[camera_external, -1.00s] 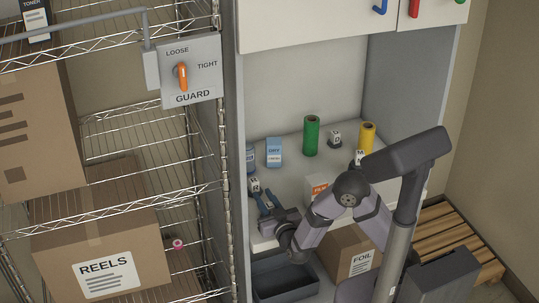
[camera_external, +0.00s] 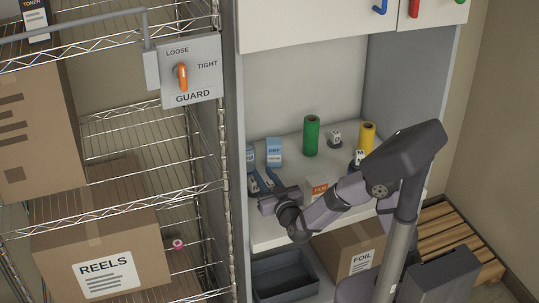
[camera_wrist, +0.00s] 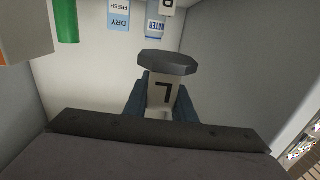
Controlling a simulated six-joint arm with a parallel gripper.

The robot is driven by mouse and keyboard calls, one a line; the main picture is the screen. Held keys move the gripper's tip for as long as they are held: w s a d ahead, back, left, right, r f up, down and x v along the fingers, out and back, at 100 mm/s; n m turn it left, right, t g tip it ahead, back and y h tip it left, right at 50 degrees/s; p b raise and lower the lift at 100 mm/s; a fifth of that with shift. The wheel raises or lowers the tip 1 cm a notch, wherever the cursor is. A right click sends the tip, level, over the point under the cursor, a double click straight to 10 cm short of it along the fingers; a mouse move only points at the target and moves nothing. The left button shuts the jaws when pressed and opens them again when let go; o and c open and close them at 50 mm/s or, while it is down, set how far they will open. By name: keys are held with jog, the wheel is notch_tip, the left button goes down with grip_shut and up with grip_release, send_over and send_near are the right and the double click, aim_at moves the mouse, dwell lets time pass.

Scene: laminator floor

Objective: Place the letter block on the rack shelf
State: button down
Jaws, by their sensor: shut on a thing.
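My gripper (camera_external: 262,181) is low over the white cabinet counter at its left side. In the wrist view its two blue fingers (camera_wrist: 160,104) are shut on a white block (camera_wrist: 162,91) marked with a letter like L. The block has a dark many-sided plate (camera_wrist: 167,64) at its far end. In the external view the held block is not clearly seen. Two other letter blocks, one marked M (camera_external: 359,156) and one (camera_external: 335,138) farther back, stand on the counter. The wire rack (camera_external: 150,203) with its shelves stands at the left, apart from my gripper.
A green roll (camera_external: 311,135), yellow roll (camera_external: 367,136), blue-white packet (camera_external: 274,152) and orange-white box (camera_external: 317,186) stand on the counter. A cabinet side panel separates it from the rack. The REELS carton (camera_external: 105,250) and a pink roll (camera_external: 178,244) occupy the rack's lower level.

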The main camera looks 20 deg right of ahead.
jog(key=s+d+f+m+g+h+b, duration=0.1)
jog(key=s+d+f+m+h+b, duration=0.3)
jog(key=s, duration=0.4)
jog(key=s+d+f+m+g+h+b, duration=0.1)
jog(key=s+d+f+h+b, duration=0.1)
jog(key=s+f+h+b, duration=0.35)
jog(key=s+a+f+n+t+y+b, duration=0.1)
jog(key=s+a+f+y+b, duration=0.1)
jog(key=s+a+f+b, duration=0.25)
jog(key=s+a+f+n+y+b, duration=0.1)
jog(key=a+f+y+b, duration=0.15)
jog(key=f+b, duration=0.4)
jog(key=w+a+f+n+y+p, duration=0.1)
jog(key=w+a+f+n+y, duration=0.25)
jog(key=a+y, duration=0.45)
jog(key=w+a+f+n+y+p, duration=0.15)
jog(key=a+f+n+y, duration=0.25)
jog(key=a, duration=0.8)
jog(key=shift+h, duration=0.3)
jog(key=b+x, duration=0.2)
jog(key=x, duration=1.6)
jog(key=shift+a+f+b, duration=0.1)
jog(key=shift+f+b, duration=0.05)
jog(key=shift+b, duration=0.25)
jog(key=shift+f+b, duration=0.45)
jog(key=shift+f, duration=1.3)
